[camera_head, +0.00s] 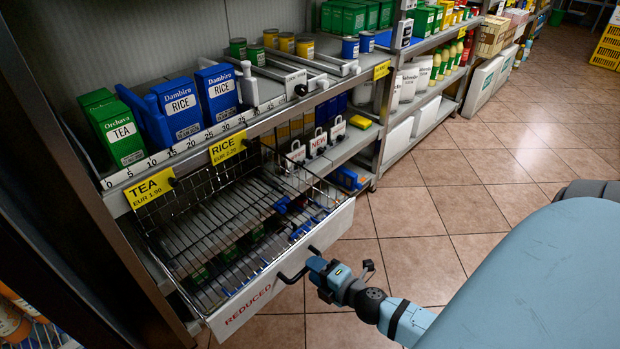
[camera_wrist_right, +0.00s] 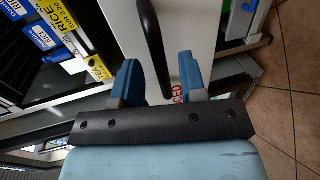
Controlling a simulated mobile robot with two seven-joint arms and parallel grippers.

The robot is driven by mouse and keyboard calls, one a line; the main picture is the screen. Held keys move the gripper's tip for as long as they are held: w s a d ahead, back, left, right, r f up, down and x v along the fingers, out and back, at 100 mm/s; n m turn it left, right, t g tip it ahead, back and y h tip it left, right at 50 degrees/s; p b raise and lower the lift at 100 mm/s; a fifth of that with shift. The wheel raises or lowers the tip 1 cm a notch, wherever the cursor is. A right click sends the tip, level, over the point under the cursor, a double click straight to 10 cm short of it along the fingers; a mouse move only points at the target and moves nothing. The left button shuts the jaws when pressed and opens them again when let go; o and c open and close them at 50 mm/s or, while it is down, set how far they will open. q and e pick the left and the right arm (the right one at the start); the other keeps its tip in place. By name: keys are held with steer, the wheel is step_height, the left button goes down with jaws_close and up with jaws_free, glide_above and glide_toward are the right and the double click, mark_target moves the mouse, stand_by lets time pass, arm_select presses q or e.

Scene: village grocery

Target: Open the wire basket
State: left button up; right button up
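The wire basket (camera_head: 172,238) is a chrome wire drawer under the shelf with the tea and rice labels. It stands pulled out from the shelf into the aisle. Its white front panel (camera_head: 288,270) reads REDUCED and carries a black bar handle (camera_head: 291,277), which also shows in the wrist view (camera_wrist_right: 151,35). My right gripper (camera_head: 313,267) is at this handle. In the wrist view its two blue fingers (camera_wrist_right: 160,68) stand apart on either side of the bar, with visible gaps. My left gripper is not in view.
Above the basket, a shelf holds green tea boxes (camera_head: 117,130), blue rice boxes (camera_head: 217,92) and cans (camera_head: 305,48). More stocked shelves run along the aisle to the back. The tiled floor (camera_head: 430,215) right of the basket is clear.

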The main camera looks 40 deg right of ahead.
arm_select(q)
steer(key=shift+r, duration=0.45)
arm_select(e)
steer(key=v, duration=1.1)
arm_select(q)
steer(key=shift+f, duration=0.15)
arm_select(e)
steer(key=shift+s+d, duration=0.1)
steer(key=shift+s, duration=0.1)
